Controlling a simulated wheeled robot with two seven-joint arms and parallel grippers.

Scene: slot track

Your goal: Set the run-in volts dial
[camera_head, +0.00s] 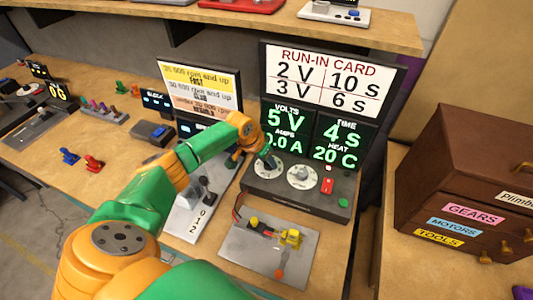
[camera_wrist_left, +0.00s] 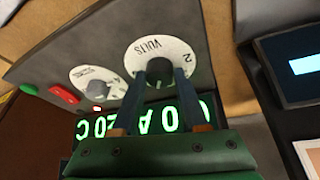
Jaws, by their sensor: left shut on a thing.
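The volts dial (camera_head: 266,168) is the left of two round white dials on the grey run-in box. My left gripper (camera_head: 268,158) is at it from above and hides part of it. In the left wrist view the volts dial (camera_wrist_left: 160,62) has a dark knob, and the gripper's two fingers (camera_wrist_left: 158,80) are shut on that knob. The screen (camera_head: 318,135) behind reads 5 V, 4 s, 0.0 A and 20 C. The run-in card (camera_head: 330,78) above shows 2 V 10 s and 3 V 6 s. My right gripper is not in view.
Beside the volts dial is a second dial (camera_head: 301,176), then a red switch (camera_head: 327,186) and a green button (camera_head: 343,202). A grey plate (camera_head: 262,258) with a small motor rig lies in front. A brown drawer cabinet (camera_head: 465,185) is at right.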

